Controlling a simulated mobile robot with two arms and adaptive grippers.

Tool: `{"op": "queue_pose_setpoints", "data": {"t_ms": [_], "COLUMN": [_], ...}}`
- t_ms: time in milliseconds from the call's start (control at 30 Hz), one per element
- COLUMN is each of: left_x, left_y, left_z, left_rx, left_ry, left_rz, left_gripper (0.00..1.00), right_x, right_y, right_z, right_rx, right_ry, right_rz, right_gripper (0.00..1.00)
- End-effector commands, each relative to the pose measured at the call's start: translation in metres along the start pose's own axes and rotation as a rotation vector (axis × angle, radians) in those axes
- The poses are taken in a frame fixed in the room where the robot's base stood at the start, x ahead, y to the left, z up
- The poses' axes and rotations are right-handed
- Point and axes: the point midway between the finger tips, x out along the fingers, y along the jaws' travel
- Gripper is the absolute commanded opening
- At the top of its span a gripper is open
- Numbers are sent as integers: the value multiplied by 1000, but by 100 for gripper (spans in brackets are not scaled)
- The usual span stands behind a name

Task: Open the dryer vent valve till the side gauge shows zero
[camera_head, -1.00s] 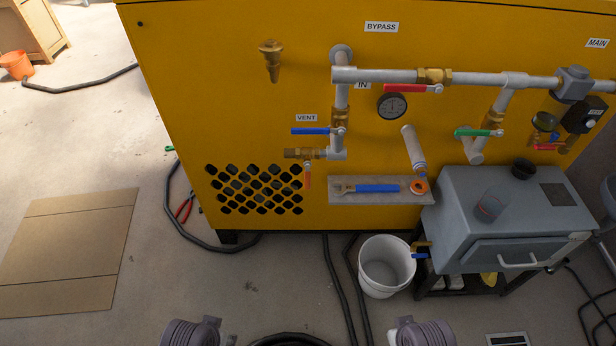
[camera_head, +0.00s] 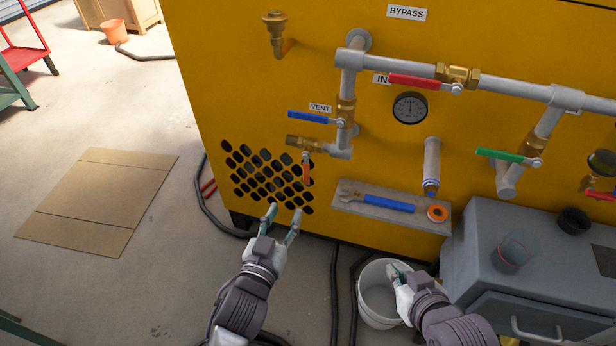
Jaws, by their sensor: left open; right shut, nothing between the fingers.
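The yellow dryer cabinet (camera_head: 240,90) carries grey pipework. The VENT label (camera_head: 320,107) sits above a blue lever (camera_head: 309,117) that lies nearly level on a brass valve. Below it a brass outlet (camera_head: 301,143) points left, with a red-orange lever (camera_head: 306,168) hanging down. A round gauge (camera_head: 410,108) is on the panel to the right; its reading is too small to tell. My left gripper (camera_head: 284,213) is open and empty, low in front of the grille, below the vent levers. My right gripper (camera_head: 396,270) is shut and empty, over the white bucket.
A shelf (camera_head: 350,207) holds a blue-handled wrench (camera_head: 388,203) and an orange tape roll (camera_head: 437,213). The white bucket (camera_head: 372,315) stands on the floor beside a grey tank (camera_head: 470,255). Red lever (camera_head: 414,82) and green lever (camera_head: 500,155) are on nearby pipes. Hoses cross the floor.

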Motion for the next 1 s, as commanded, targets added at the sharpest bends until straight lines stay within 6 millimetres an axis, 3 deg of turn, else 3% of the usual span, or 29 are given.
{"op": "queue_pose_setpoints", "data": {"t_ms": [267, 467, 733, 1000], "left_x": [24, 66, 117, 138], "left_y": [8, 9, 10, 11], "left_z": [-12, -14, -16, -17], "left_rx": [3, 3, 2, 1], "left_ry": [56, 56, 53, 50], "left_rz": [24, 24, 23, 23], "left_gripper": [43, 43, 43, 43], "right_x": [0, 0, -16, -30], "right_y": [-3, -8, -16, -19], "right_z": [-22, -58, -107, -130], "right_rx": [-1, -1, 1, 4], "right_ry": [113, 310, 605, 753], "right_rz": [-7, -19, -37, -46], "right_gripper": [0, 0, 0, 0]}}
